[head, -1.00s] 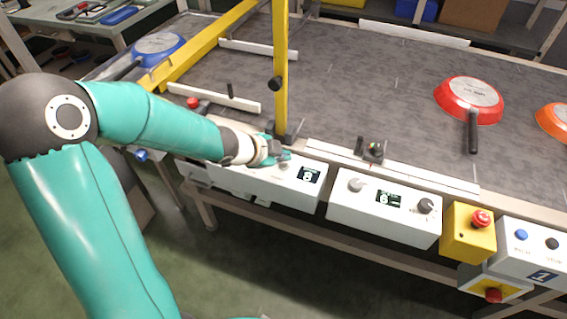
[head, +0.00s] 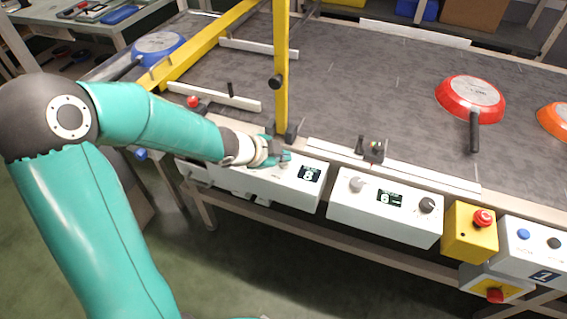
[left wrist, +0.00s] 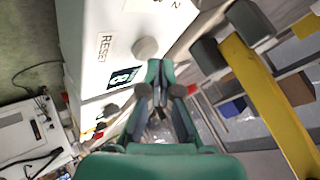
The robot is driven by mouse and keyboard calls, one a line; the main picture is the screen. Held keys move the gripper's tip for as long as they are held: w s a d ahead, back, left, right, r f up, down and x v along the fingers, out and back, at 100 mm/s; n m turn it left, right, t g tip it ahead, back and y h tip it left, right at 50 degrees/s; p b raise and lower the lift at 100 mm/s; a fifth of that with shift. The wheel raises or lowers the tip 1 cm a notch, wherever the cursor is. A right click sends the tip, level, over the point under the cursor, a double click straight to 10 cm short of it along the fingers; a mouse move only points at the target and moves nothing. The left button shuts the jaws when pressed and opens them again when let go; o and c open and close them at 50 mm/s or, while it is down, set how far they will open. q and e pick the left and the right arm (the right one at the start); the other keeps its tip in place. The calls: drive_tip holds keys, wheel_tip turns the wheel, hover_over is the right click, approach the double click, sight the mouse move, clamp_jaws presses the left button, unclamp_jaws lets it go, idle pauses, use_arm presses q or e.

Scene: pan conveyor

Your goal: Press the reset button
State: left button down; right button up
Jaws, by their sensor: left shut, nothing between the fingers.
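The reset button is a grey round knob (left wrist: 145,48) beside the printed word RESET on a white control box (left wrist: 98,52) in the left wrist view. In the head view this box (head: 255,182), with a display reading 8, sits at the belt's near edge. My left gripper (head: 286,156) is shut and empty, with its fingertips over the top of that box near the button. In the left wrist view the fingertips (left wrist: 160,65) appear right next to the button; I cannot tell whether they touch it. My right gripper is not in view.
A yellow post (head: 281,70) stands just behind my left gripper. A second white box (head: 385,212) and a yellow emergency-stop box (head: 468,236) stand to the right. A red pan (head: 470,98) and a blue pan (head: 157,46) lie on the grey belt (head: 370,90).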

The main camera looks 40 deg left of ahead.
sight(282, 165)
use_arm(q)
drive_tip(key=shift+f+b, duration=0.45)
drive_tip(key=shift+f, duration=0.1)
idle(0.7)
drive_tip(key=shift+r, duration=0.15)
drive_tip(key=shift+r+p, duration=0.75)
drive_tip(key=shift+p, duration=0.25)
drive_tip(key=shift+r, duration=0.1)
wheel_tip(282, 165, up, 5)
drive_tip(key=p, duration=0.5)
idle(0.7)
